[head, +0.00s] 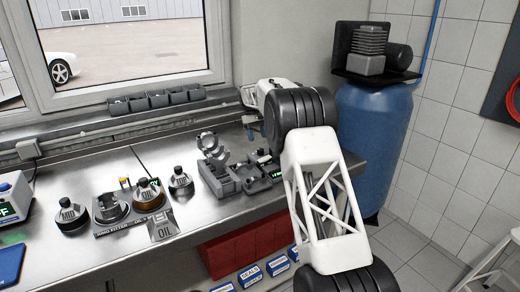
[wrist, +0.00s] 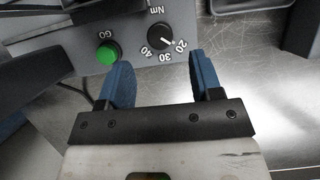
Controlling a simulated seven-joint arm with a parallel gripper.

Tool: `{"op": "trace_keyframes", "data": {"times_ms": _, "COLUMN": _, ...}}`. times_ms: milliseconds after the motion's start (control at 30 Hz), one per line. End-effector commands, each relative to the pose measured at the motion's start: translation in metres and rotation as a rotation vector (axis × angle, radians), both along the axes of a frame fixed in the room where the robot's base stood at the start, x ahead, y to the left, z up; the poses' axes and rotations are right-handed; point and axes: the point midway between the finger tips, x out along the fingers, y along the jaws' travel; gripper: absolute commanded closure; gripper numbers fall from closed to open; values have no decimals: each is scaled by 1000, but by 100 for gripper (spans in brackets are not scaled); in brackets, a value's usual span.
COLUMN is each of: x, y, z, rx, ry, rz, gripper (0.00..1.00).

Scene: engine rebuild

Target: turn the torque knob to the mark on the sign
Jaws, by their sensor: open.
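The torque knob (wrist: 161,37) is a round black dial on a grey panel, in the wrist view at top centre. The numbers 20, 30, 40 and the letters Nm are printed around it, upside down in this view. A small white pointer on the knob appears to point toward the 20. My gripper (wrist: 159,62) is open, its two blue fingers apart and empty, with the knob just beyond the gap between their tips. In the head view my gripper (head: 249,122) is at the back of the bench, and the knob is hidden there. I cannot make out the sign.
A green GO button (wrist: 107,54) sits left of the knob, close to the left finger. In the head view, grey fixtures (head: 222,178) stand on the bench in front of my gripper, with several dark round parts (head: 150,193) to the left. A blue tank (head: 375,130) stands right.

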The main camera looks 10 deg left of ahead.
Motion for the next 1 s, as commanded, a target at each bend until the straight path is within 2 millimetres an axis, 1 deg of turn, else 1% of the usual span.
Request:
{"op": "trace_keyframes", "data": {"times_ms": 300, "x": -11, "y": -11, "z": -35, "rx": -1, "ry": 1, "rz": 0, "gripper": 41}}
{"op": "trace_keyframes", "data": {"times_ms": 500, "x": -15, "y": -15, "z": -51, "rx": 0, "ry": 0, "rz": 0, "gripper": 41}}
{"op": "trace_keyframes", "data": {"times_ms": 667, "x": -17, "y": -17, "z": -57, "rx": 0, "ry": 0, "rz": 0, "gripper": 41}}
{"op": "trace_keyframes", "data": {"times_ms": 933, "x": -17, "y": -17, "z": -57, "rx": 1, "ry": -1, "rz": 0, "gripper": 41}}
{"op": "trace_keyframes", "data": {"times_ms": 1000, "x": -17, "y": -17, "z": -57, "rx": 1, "ry": -1, "rz": 0, "gripper": 52}}
